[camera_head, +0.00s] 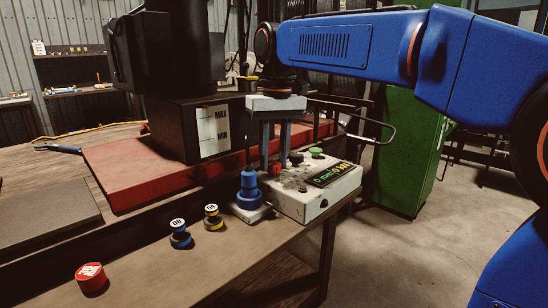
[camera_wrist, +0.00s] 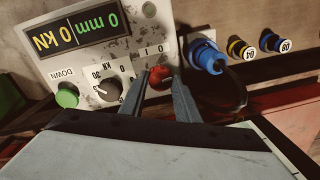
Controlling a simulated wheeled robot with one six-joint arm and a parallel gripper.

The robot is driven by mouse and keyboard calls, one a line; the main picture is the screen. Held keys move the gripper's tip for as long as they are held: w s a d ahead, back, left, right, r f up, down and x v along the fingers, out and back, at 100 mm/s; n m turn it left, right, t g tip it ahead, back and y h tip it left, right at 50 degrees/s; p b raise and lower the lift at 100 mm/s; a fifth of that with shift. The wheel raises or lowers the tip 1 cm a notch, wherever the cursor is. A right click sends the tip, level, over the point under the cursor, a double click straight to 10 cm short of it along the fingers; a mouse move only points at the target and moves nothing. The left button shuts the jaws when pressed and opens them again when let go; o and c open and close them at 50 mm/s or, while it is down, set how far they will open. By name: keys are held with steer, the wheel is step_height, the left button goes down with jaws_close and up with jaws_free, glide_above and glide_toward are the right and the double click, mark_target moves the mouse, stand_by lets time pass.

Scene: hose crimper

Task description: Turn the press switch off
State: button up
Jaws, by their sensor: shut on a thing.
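The press switch is a small red knob (camera_wrist: 159,76) on the white, scuffed control box (camera_head: 300,205), by its O and I marks. In the head view the red knob (camera_head: 275,168) shows low between my fingers. My gripper (camera_wrist: 159,82) points down at the box with its two grey fingers on either side of the knob, shut on it. In the head view my gripper (camera_head: 276,160) stands above the box's rear left part. The fingers hide part of the knob, and I cannot tell which mark it points to.
Beside the knob are a black dial (camera_wrist: 107,90), a green DOWN button (camera_wrist: 67,95) and a display (camera_wrist: 80,28) reading 0 mm and 0 kN. A blue fitting (camera_head: 248,188) stands close left of the box. The dark press (camera_head: 180,125) rises behind.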

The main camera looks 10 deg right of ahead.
steer(key=n, duration=0.3)
steer(key=shift+n, duration=2.3)
steer(key=o, duration=1)
steer(key=shift+o, duration=0.2)
